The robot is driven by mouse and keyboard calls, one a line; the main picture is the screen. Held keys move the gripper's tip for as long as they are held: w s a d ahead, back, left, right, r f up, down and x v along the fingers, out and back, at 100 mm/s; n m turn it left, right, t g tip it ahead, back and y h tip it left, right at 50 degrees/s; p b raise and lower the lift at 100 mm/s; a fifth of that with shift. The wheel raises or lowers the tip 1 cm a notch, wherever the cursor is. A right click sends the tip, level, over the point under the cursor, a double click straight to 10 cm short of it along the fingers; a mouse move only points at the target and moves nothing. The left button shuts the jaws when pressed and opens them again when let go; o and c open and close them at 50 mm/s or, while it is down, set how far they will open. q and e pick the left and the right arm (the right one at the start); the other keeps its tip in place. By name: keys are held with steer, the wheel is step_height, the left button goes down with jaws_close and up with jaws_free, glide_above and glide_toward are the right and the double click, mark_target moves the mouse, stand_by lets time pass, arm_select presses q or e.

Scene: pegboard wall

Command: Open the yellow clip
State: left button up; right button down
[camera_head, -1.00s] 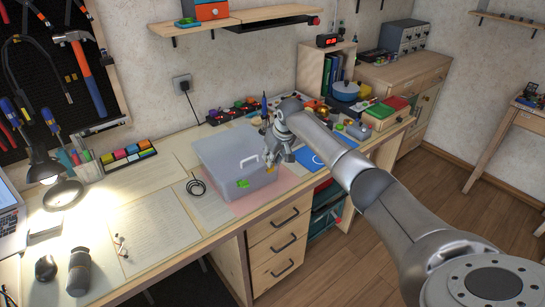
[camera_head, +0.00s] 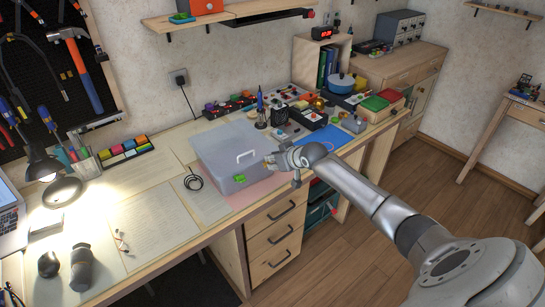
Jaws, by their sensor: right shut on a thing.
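A translucent grey storage box (camera_head: 222,160) with a white handle on its lid stands on the workbench. A green clip (camera_head: 240,178) is on its front side, left of the handle. My right gripper (camera_head: 271,161) is at the right end of the box's front side, shut on the yellow clip. The gripper hides most of that clip; only a small yellow-orange patch shows at the fingertips. The lid looks closed. My left gripper is not in view.
A blue mat (camera_head: 326,138), a blue pot (camera_head: 341,83) and small parts crowd the bench to the right and behind. A lit lamp (camera_head: 62,191) stands at the left. Papers cover the front left.

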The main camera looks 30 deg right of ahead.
steer(key=shift+s+f+t+b, duration=0.3)
steer(key=shift+t+b, duration=0.1)
steer(key=shift+t, duration=0.25)
steer(key=shift+s+f+t+b, duration=0.3)
steer(key=shift+t+b, duration=0.1)
steer(key=shift+t, duration=0.25)
steer(key=c, duration=1.4)
jaws_free()
steer(key=shift+o, duration=0.2)
steer(key=v, duration=1.2)
